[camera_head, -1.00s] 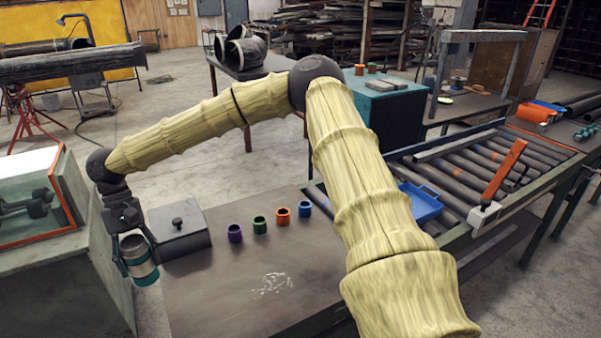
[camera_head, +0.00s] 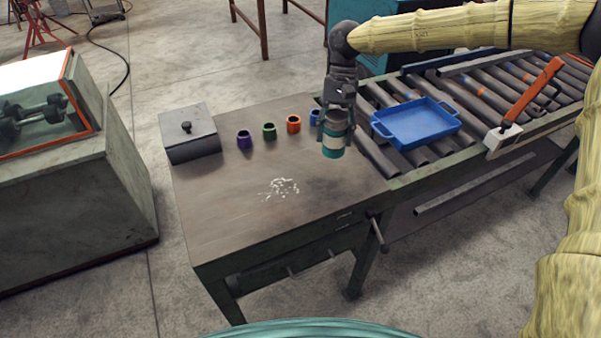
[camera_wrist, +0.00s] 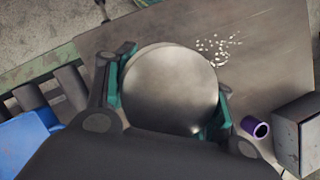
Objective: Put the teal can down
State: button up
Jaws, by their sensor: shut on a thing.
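The teal can (camera_head: 333,142), with a pale band around it, is held upright in my gripper (camera_head: 337,122). In the wrist view the can's round grey top (camera_wrist: 170,88) sits between the two teal-padded fingers of my gripper (camera_wrist: 168,92), which are shut on it. In the head view the can appears over the right end of the workbench (camera_head: 240,215), near the roller conveyor. Its height above the bench is hard to tell; it looks raised. The can's far side is hidden.
Purple (camera_head: 244,139), green (camera_head: 269,131), orange (camera_head: 293,124) and blue (camera_head: 316,116) cups stand in a row. A grey lidded box (camera_head: 188,138) is at the bench's left. A blue tray (camera_head: 415,124) lies on the conveyor. The bench front is clear apart from white flecks (camera_head: 280,188).

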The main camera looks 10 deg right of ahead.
jog(key=shift+s+f+m, duration=0.25)
jog(key=shift+m, duration=0.25)
jog(key=shift+s+a+f+m+y+b, duration=0.15)
jog(key=shift+a+m+y+b, duration=0.2)
jog(key=shift+m, duration=0.25)
jog(key=s+a+f+m+t+y+b, duration=0.1)
jog(key=s+a+m+t+b, duration=0.25)
jog(key=s+a+m, duration=0.5)
jog(key=s+a+f+m+t+b, duration=0.2)
jog(key=s+a+m+t, duration=0.3)
jog(key=m, duration=0.6)
jog(key=shift+g, duration=0.65)
jog(key=shift+w+d+f+p, duration=0.8)
jog(key=shift+w+p, duration=0.15)
jog(key=shift+w, duration=1.4)
jog(key=shift+w+d+f+p, duration=0.75)
jog(key=shift+w+p, duration=0.25)
jog(key=shift+w, duration=1.4)
jog(key=shift+w+d+f+p, duration=0.75)
jog(key=shift+w+p, duration=0.2)
jog(key=shift+w, duration=1.4)
jog(key=shift+f, duration=0.2)
jog(key=o, duration=1.3)
jog(key=shift+c, duration=0.2)
